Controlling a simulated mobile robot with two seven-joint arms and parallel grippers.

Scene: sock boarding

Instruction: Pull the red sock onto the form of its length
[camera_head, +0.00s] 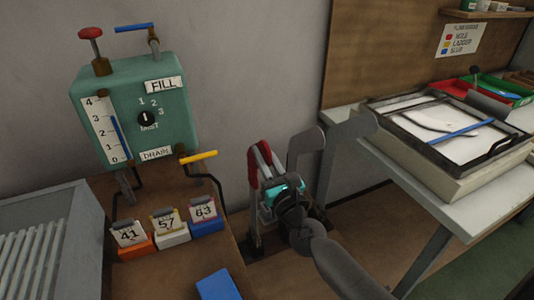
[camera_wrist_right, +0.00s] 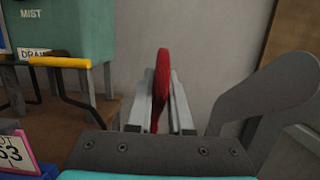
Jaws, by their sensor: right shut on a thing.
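The red sock (camera_head: 253,168) is upright between the fingers of my right gripper (camera_head: 266,157). In the right wrist view the red sock (camera_wrist_right: 161,82) shows as a narrow, round-topped red strip, with the shut right gripper (camera_wrist_right: 163,95) on both sides of it. It seems to cover the top of the leftmost form, with a grey stem (camera_head: 257,232) below; my gripper hides how far down it reaches. Two bare grey forms, a middle one (camera_head: 305,145) and a taller right one (camera_head: 350,132), stand to its right. My left gripper is out of view.
A green FILL/DRAIN tank (camera_head: 175,125) with a yellow handle (camera_head: 198,157) stands at left. Numbered orange (camera_head: 136,250), white (camera_head: 172,238) and blue (camera_head: 207,226) boxes sit before it. A light table (camera_head: 455,180) stands right. A blue block (camera_head: 217,286) lies at the front.

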